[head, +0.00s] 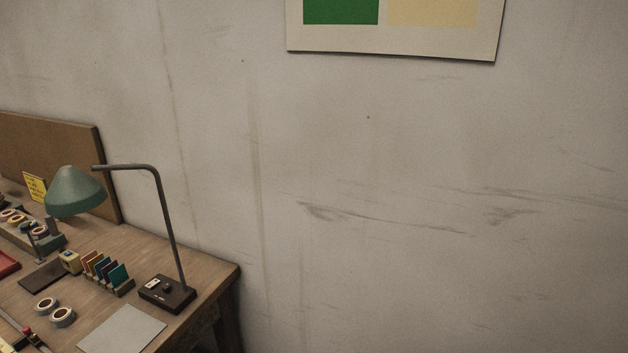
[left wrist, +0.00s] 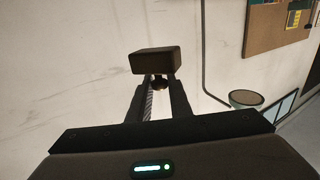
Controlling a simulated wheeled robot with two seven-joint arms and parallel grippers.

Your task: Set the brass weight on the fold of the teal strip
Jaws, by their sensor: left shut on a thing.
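In the left wrist view my left gripper (left wrist: 158,86) is shut on the small round knob of a dark, brownish block (left wrist: 155,60), which I take to be the brass weight. The block is at the fingertips with the wall behind it, and it touches nothing else that I can see. In the head view a teal card (head: 119,273) stands at the right end of a small rack of coloured pieces on the bench. I cannot make out a folded teal strip. Neither gripper shows in the head view.
The wooden bench (head: 215,272) fills the lower left. A green lamp (head: 75,192) stands on a dark base (head: 167,293). Two tape rolls (head: 62,317) lie near a grey sheet (head: 122,331). A corkboard (head: 60,160) leans behind. Bare wall fills the right.

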